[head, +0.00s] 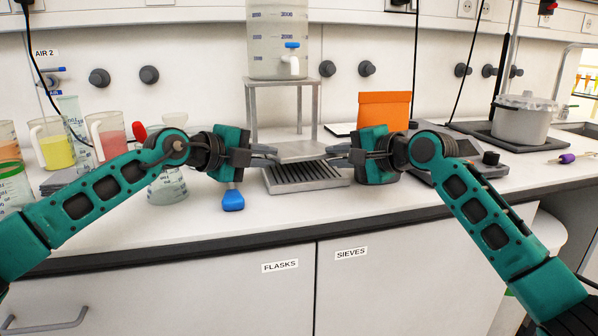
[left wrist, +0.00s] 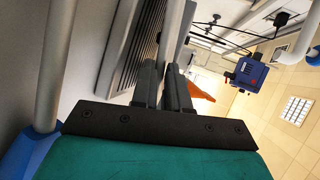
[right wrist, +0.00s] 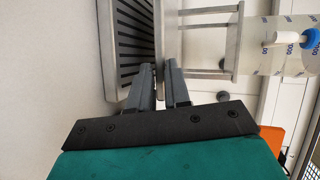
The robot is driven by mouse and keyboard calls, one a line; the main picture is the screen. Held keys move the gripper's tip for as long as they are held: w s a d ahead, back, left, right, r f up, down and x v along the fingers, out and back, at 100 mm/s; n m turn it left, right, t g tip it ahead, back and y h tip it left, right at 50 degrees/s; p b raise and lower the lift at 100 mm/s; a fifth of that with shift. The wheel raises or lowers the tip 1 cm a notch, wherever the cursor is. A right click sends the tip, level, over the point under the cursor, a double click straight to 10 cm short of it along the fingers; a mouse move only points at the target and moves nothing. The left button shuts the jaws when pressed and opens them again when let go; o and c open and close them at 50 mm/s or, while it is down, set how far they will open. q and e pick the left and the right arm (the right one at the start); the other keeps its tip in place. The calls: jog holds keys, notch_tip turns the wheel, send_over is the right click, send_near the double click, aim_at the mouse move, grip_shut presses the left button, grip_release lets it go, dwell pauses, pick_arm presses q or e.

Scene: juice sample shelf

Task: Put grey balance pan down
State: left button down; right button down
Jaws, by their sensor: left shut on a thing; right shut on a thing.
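The grey balance pan (head: 300,151) is a flat square metal plate, roughly level in the head view. It is held between my two grippers, above a ribbed metal drip tray (head: 306,177). My left gripper (head: 272,157) is shut on its left edge and my right gripper (head: 332,155) on its right edge. In the left wrist view the pan (left wrist: 171,32) shows edge-on between the fingers. In the right wrist view the pan (right wrist: 159,40) also shows edge-on, beside the slotted tray (right wrist: 130,45). The dark balance (head: 455,163) stands to the right, partly hidden by my right arm.
A metal stand (head: 284,84) with a large clear container (head: 277,40) rises behind the pan. An orange object (head: 384,110) is behind my right gripper. Beakers (head: 52,143) and a flask (head: 167,185) crowd the left. A lidded grey pot (head: 523,118) sits back right. The front counter strip is mostly clear.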

pick_arm(q)
jog(key=shift+f+b, duration=0.4)
jog(key=shift+b, duration=0.1)
pick_arm(e)
jog(key=shift+a+f, duration=0.1)
jog(key=shift+f, duration=0.8)
pick_arm(q)
jog(key=c, duration=1.4)
grip_release()
jog(key=shift+r, duration=0.15)
jog(key=shift+c, duration=0.2)
pick_arm(e)
jog(key=c, duration=1.4)
grip_release()
jog(key=shift+r, duration=0.2)
pick_arm(q)
jog(key=o, duration=0.3)
pick_arm(e)
jog(key=o, duration=0.3)
jog(key=shift+r, duration=0.15)
jog(key=shift+r, duration=0.1)
pick_arm(q)
notch_tip(320, 180, up, 10)
jog(key=shift+f, duration=0.1)
pick_arm(e)
jog(key=v, duration=1.2)
jog(key=shift+s, duration=0.1)
